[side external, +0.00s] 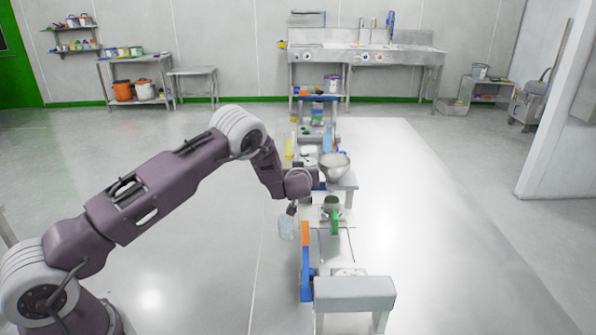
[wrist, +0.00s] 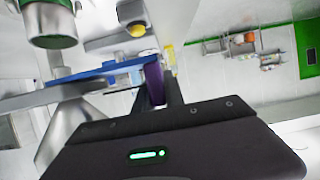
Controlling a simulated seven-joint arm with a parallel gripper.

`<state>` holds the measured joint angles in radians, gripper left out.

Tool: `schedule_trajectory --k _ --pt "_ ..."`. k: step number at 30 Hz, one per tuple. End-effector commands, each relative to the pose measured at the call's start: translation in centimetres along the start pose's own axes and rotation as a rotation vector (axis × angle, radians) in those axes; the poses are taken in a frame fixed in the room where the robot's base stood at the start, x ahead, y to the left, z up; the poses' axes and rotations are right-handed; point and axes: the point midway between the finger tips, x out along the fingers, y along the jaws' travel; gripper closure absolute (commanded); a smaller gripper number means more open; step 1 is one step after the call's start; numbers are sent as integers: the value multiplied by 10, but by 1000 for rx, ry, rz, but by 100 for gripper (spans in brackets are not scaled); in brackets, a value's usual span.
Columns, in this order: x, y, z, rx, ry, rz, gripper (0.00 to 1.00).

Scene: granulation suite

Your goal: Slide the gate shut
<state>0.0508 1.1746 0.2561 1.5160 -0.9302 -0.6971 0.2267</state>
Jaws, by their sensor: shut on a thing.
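In the wrist view, my gripper (wrist: 160,92) is shut on an upright purple handle (wrist: 154,80). The handle stands at the end of a flat blue strip (wrist: 95,73), which looks like the gate and runs off to the left. A silver cone-shaped vessel (wrist: 75,128) lies on one side of the strip, and a metal tube with a green ring (wrist: 50,30) on the other. In the side view, my gripper (side external: 292,209) is left of the bench line, close to the metal hopper (side external: 334,163). The handle cannot be made out there, and how far the strip is slid is unclear.
A green-marked metal fitting (side external: 335,214) stands right of my gripper. A blue and orange upright piece (side external: 305,262) and a grey block (side external: 353,291) are nearer the camera. A translucent container (side external: 286,228) shows just below my gripper. The floor to the right is clear.

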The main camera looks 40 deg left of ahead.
Motion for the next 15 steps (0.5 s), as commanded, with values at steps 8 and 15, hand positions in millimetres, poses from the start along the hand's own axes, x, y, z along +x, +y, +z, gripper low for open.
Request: schedule_trajectory --k 8,15 --pt "-3 2 3 1 -5 2 84" --pt "-2 1 2 1 -4 1 64"
